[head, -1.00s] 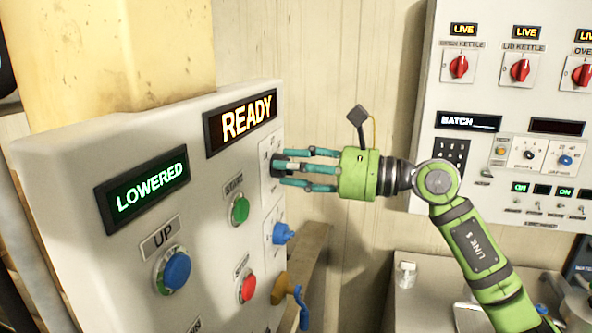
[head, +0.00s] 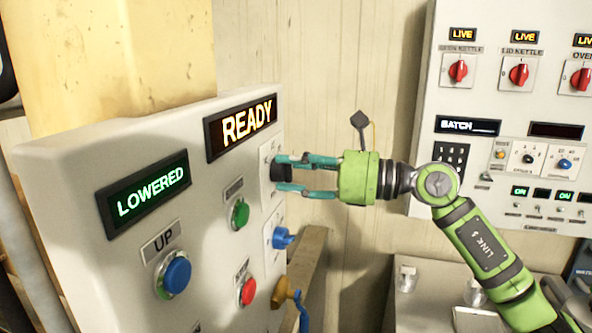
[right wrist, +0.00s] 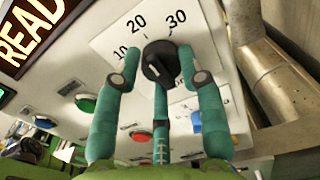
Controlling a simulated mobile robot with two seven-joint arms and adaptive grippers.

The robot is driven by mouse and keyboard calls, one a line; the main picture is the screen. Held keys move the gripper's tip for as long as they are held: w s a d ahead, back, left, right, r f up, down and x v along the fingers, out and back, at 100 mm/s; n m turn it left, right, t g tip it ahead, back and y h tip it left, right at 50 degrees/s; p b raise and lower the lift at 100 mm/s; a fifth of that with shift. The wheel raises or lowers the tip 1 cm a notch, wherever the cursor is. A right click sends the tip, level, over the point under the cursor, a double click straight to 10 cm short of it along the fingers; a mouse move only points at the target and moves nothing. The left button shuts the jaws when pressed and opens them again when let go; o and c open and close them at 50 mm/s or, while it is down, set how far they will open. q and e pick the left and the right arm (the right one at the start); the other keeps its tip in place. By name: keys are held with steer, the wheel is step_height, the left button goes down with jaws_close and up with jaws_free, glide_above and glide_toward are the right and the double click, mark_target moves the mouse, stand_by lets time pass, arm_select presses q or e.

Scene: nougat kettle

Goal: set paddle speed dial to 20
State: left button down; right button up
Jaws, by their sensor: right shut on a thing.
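The paddle speed dial is a black knob (right wrist: 160,66) on a white plate (right wrist: 110,40) marked 10, 20 and 30, seen in the right wrist view. In the head view the dial (head: 281,173) sits at the right edge of the pale control panel, seen side-on. My right gripper (head: 282,174) is shut on the dial, its teal fingers around the knob, and it also shows in the right wrist view (right wrist: 160,60). I cannot tell for certain which number the knob points at. My left gripper is not in view.
The READY display (head: 241,124) is beside the dial. A green button (head: 240,213), a blue knob (head: 282,238), a red button (head: 248,291) and the blue UP button (head: 176,275) are on the same panel. A second panel (head: 480,100) with red switches stands at right.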

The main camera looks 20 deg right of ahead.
steer(key=shift+d+r, duration=0.15)
steer(key=shift+r, duration=0.3)
steer(key=o, duration=1.1)
steer(key=shift+f, duration=0.1)
steer(key=shift+f, duration=0.1)
steer(key=v, duration=1.1)
steer(key=shift+s+d, duration=0.2)
steer(key=shift+s, duration=0.1)
